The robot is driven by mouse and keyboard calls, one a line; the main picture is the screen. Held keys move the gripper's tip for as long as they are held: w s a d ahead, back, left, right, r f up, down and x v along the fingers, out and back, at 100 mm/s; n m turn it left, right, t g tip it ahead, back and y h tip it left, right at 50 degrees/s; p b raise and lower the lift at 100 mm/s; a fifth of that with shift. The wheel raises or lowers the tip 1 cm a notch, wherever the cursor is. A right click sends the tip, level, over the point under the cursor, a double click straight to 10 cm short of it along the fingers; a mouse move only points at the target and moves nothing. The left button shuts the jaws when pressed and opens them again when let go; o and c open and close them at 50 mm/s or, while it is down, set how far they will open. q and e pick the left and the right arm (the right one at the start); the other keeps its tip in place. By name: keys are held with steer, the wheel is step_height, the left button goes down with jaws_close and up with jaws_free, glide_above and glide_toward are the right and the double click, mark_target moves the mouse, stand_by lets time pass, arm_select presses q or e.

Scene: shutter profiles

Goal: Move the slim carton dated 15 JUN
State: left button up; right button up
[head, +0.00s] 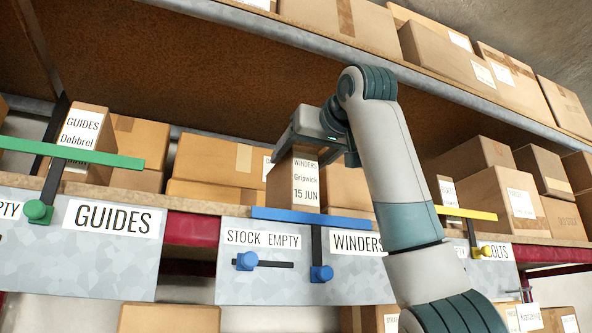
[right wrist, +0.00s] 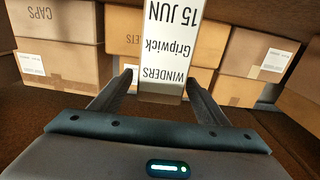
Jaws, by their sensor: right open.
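The slim carton (head: 307,183), labelled WINDERS Gripwick 15 JUN, stands upright on the middle shelf behind a blue bar (head: 312,217). In the right wrist view its white label (right wrist: 165,45) appears upside down. My right gripper (head: 306,153) is at the top of this carton. In the right wrist view the open fingers (right wrist: 160,80) lie one on each side of it, with a small gap visible at each side. I cannot tell whether either finger touches it. My left gripper is not in view.
The blue slider knob (head: 321,273) is below the bar, at the WINDERS label. A green bar (head: 75,153) crosses the GUIDES carton (head: 80,130) at left; a yellow bar (head: 455,213) is at right. Other cartons (head: 215,158) stand close by. The upper shelf edge (head: 300,35) runs above my arm.

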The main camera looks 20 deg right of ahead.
steer(key=s+b, duration=0.6)
steer(key=s, duration=0.7)
steer(key=shift+s+d, duration=0.25)
steer(key=shift+s, duration=0.15)
